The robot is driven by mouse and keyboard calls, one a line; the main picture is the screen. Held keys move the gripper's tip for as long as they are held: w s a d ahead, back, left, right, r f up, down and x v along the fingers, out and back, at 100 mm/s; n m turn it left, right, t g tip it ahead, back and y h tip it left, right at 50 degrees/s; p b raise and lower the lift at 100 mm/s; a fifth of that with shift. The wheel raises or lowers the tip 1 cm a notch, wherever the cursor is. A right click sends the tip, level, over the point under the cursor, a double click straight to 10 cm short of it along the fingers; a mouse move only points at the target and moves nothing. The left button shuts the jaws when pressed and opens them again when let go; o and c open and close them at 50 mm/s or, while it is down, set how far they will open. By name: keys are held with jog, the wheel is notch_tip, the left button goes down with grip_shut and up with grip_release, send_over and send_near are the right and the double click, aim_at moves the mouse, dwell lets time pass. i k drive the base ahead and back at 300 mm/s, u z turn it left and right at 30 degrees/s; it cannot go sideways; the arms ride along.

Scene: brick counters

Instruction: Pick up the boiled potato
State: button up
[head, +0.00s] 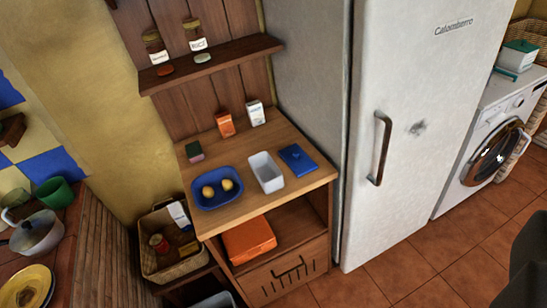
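Two small, round, yellowish things that look like potatoes lie in a blue tray (205,204) on the wooden counter. One (208,191) is on the left and the other (227,185) on the right; I cannot tell from here whether either is boiled. A dark part of my gripper (526,268) shows at the lower right edge, cut off by the frame. It is far from the tray and over the floor side. Its fingertips are not clear, so I cannot tell whether it is open.
A white container (266,172) and a blue lid-like box (297,159) stand right of the tray. A sponge (194,151) and two cartons are behind. A shelf (215,62) with jars overhangs the counter. A white fridge (405,130) stands to the right. Tiled floor (400,275) is clear in front.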

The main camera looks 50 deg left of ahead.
aim_at(227, 183)
jog(key=u, duration=0.3)
jog(key=i, duration=1.3)
jog(key=u, duration=0.65)
jog(key=i, duration=0.3)
jog(key=u, duration=0.35)
